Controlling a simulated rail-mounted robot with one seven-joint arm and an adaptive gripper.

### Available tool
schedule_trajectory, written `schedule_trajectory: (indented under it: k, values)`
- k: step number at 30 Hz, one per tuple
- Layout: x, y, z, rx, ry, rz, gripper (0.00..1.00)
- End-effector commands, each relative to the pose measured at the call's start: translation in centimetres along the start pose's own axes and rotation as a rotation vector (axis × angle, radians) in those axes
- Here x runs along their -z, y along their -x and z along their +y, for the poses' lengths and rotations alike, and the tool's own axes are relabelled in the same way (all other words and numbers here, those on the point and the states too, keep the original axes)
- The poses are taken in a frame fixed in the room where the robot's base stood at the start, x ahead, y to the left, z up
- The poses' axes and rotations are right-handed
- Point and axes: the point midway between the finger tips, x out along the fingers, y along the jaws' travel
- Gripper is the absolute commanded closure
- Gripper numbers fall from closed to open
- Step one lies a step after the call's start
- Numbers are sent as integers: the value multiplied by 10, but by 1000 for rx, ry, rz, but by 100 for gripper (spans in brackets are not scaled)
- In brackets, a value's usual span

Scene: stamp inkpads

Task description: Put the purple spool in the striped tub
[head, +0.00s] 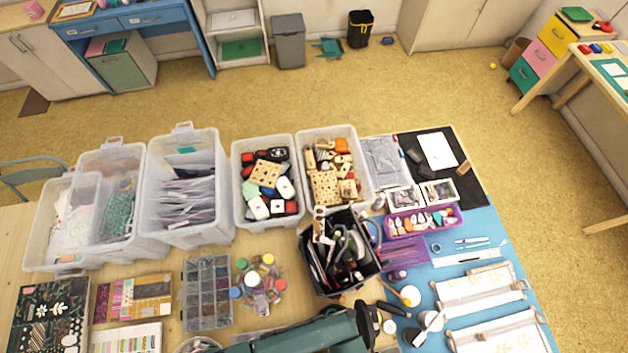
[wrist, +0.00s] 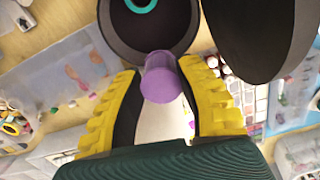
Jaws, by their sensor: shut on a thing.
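The purple spool (wrist: 161,80) is between the two yellow-edged fingers of my gripper (wrist: 158,72) in the wrist view. My gripper is shut on it, and a smooth purple end faces the camera. In the head view my teal arm crosses the bottom edge, and I cannot make out the spool there. I cannot identify the striped tub for certain in either view. A round container (head: 198,345) is partly cut off at the bottom of the head view, and its sides are hidden.
Clear bins (head: 183,240) line the back of the table. A black box of tools (head: 337,287) stands beside my arm. A jar cluster (head: 258,283) and a compartment organizer (head: 206,292) lie to the left. A blue mat (head: 490,228) with white frames is at right.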

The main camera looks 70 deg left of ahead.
Motion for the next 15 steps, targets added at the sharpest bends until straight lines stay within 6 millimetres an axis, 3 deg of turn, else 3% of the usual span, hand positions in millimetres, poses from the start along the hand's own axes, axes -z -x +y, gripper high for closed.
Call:
schedule_trajectory:
  k: [15]
  values:
    - [1, -47, 2, -1, 0, 0, 88]
